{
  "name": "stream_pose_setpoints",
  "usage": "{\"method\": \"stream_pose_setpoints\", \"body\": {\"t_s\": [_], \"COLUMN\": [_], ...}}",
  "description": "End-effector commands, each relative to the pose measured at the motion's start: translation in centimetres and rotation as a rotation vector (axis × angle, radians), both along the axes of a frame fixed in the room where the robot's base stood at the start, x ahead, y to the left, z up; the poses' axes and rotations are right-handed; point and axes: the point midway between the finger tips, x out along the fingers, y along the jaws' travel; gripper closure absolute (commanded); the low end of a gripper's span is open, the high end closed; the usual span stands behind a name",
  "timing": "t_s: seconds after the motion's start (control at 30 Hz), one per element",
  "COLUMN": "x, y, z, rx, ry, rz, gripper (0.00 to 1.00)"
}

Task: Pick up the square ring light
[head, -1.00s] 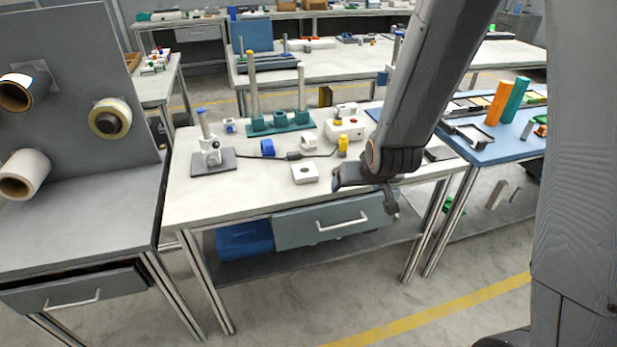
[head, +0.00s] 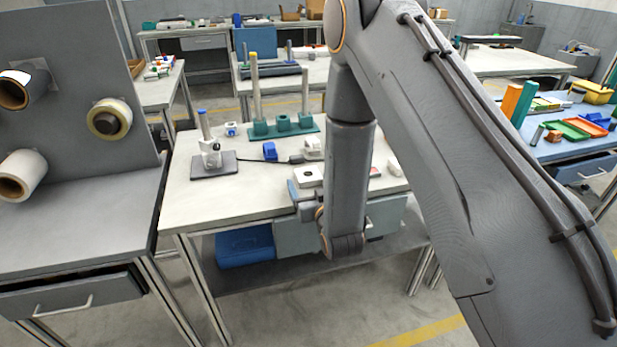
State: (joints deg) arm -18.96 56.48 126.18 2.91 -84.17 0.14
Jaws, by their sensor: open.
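The square ring light (head: 308,175) is a small white square block with a round hole in its top. It lies flat near the front edge of the white table (head: 215,200). My gripper (head: 297,192) is just in front of it and a little to the left, close to the table's front edge. It is open and appears empty, with a gap to the ring light hard to judge. My wrist hides the gripper in part, and my arm covers the table's right side.
A microscope-like stand (head: 209,155) is at the left. The table's front left is clear.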

Motion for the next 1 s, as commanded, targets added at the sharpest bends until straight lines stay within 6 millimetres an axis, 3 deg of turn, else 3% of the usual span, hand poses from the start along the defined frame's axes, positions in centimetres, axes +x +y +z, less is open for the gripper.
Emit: {"method": "stream_pose_setpoints", "body": {"t_s": [0.4, 0.67, 0.7, 1.0], "x": [4.9, 5.2, 5.2, 5.2], "y": [0.6, 0.7, 0.7, 0.7], "z": [-0.7, -0.9, -0.9, -0.8], "rx": [0.0, -0.001, -0.001, 0.0], "ry": [0.001, 0.002, 0.002, 0.001], "rz": [0.0, 0.0, 0.0, 0.0], "gripper": [0.22, 0.22, 0.24, 0.71]}}
